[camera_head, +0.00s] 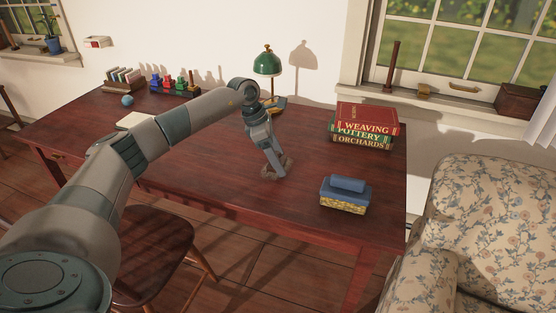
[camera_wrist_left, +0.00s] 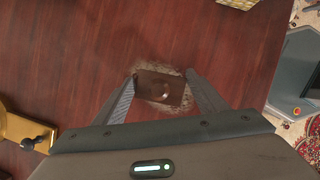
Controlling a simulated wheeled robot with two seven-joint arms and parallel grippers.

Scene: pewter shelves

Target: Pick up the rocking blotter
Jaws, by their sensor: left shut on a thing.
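The rocking blotter (camera_wrist_left: 160,88) is a small brown block with a round knob on top, seen from above in the left wrist view. In the head view only a bit of it (camera_head: 288,162) shows around my fingertips. My left gripper (camera_head: 276,170) points down over the middle of the desk (camera_head: 220,170). Its two fingers (camera_wrist_left: 161,78) are shut on the blotter, one on each side. The blotter is at or close to the desk top; I cannot tell whether it touches. My right gripper is not in view.
A blue-topped box (camera_head: 345,196) stands right of the gripper, with a stack of books (camera_head: 363,128) behind it. A green lamp (camera_head: 268,62) stands at the back. Colored items (camera_head: 175,84) and a blue ball (camera_head: 127,100) are far left. A chair (camera_head: 155,245) stands in front.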

